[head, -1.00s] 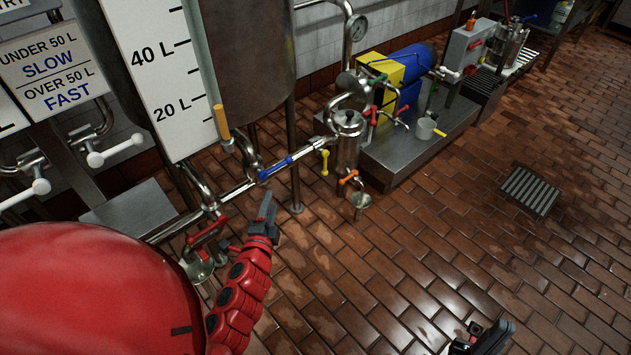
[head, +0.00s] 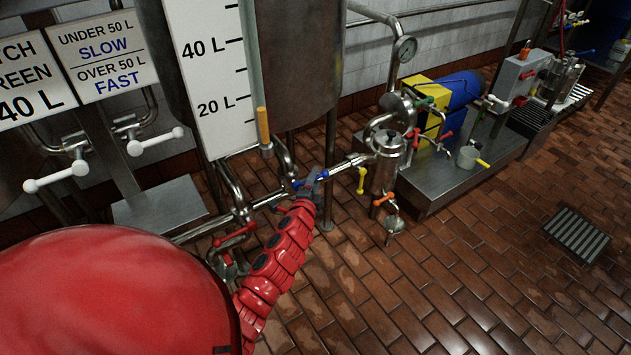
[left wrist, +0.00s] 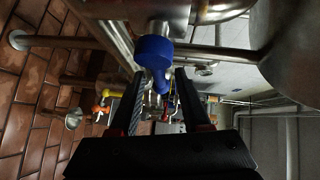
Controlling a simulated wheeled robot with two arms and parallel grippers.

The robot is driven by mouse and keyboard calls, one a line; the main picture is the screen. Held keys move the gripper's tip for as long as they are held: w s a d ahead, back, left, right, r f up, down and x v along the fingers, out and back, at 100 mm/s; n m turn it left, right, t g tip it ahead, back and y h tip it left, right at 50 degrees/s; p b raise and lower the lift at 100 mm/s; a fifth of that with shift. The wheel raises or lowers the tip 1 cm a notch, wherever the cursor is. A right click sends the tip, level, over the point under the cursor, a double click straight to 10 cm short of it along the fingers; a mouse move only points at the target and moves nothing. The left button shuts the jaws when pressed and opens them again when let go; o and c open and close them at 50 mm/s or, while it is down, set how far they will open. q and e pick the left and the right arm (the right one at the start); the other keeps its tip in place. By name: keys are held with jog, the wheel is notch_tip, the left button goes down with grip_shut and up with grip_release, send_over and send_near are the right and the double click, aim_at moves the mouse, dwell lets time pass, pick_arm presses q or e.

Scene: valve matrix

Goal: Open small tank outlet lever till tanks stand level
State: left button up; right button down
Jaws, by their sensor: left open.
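The tank (head: 300,60) with the 40 L and 20 L scale (head: 222,105) stands at the upper middle of the head view. A yellow-orange lever (head: 262,124) stands upright below the tank. A blue lever (head: 322,174) sits on the steel pipe under the tank, partly hidden by my left gripper (head: 311,184). In the left wrist view the blue lever (left wrist: 154,52) lies between and just beyond the two open fingers of my left gripper (left wrist: 160,76). I cannot tell whether they touch it. The liquid levels cannot be read. My right gripper is out of view.
Red levers (head: 235,235) sit on the lower pipe close to my left arm. A small steel vessel (head: 386,160) with a yellow lever (head: 361,180) and an orange lever (head: 383,197) stands to the right. The tiled floor (head: 450,265) is clear, with a drain grate (head: 576,235).

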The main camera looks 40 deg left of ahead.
pick_arm(q)
jog(key=shift+w+a+f, duration=0.1)
jog(key=shift+w+a, duration=0.15)
jog(key=shift+w, duration=0.35)
grip_shut()
dwell(1.1)
